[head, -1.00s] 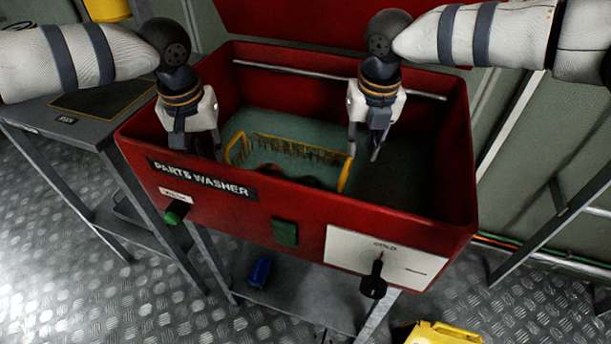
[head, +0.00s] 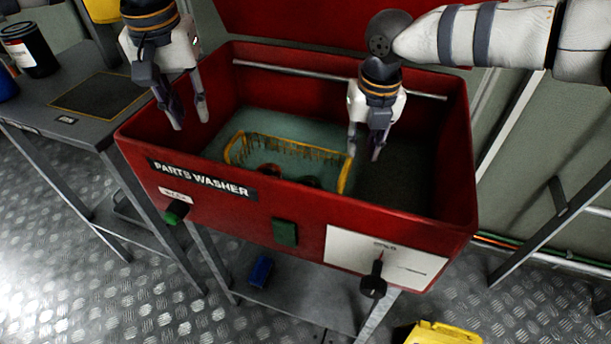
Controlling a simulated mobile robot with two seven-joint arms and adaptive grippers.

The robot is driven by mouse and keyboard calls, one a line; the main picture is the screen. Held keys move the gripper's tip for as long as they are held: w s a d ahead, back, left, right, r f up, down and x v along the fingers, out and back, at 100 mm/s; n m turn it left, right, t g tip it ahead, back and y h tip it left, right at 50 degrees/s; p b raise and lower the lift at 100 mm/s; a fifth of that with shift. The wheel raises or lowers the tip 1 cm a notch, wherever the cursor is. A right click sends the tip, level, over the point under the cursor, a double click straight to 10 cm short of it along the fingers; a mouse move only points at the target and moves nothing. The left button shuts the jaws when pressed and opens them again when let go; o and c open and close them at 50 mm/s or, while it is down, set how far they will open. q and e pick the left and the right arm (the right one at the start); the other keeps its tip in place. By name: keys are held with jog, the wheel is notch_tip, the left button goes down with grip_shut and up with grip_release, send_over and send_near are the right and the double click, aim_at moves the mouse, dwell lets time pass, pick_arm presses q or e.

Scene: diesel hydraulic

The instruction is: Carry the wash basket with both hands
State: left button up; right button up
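The wash basket (head: 290,146) has a yellow rim and sits low inside the red parts washer (head: 290,220), with dark round parts in it. Its near side is partly hidden by the washer's front wall. My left gripper (head: 190,118) is open and empty, above the washer's left wall, up and to the left of the basket. My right gripper (head: 364,156) hangs inside the washer at the basket's right end, with its fingers apart. One finger is close to the yellow right end; whether it touches I cannot tell.
A grey table (head: 60,100) with a dark yellow-edged mat (head: 100,92) stands at the left, with a black can (head: 28,48) on it. The washer's red lid (head: 310,20) is up behind. A blue item (head: 260,271) lies on the shelf below; a yellow object (head: 440,334) is at the bottom right.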

pick_arm(q)
jog(key=shift+r, duration=0.3)
pick_arm(e)
notch_tip(320, 180, up, 12)
jog(key=s, duration=0.1)
jog(key=shift+s, duration=0.35)
jog(key=shift+f, duration=0.1)
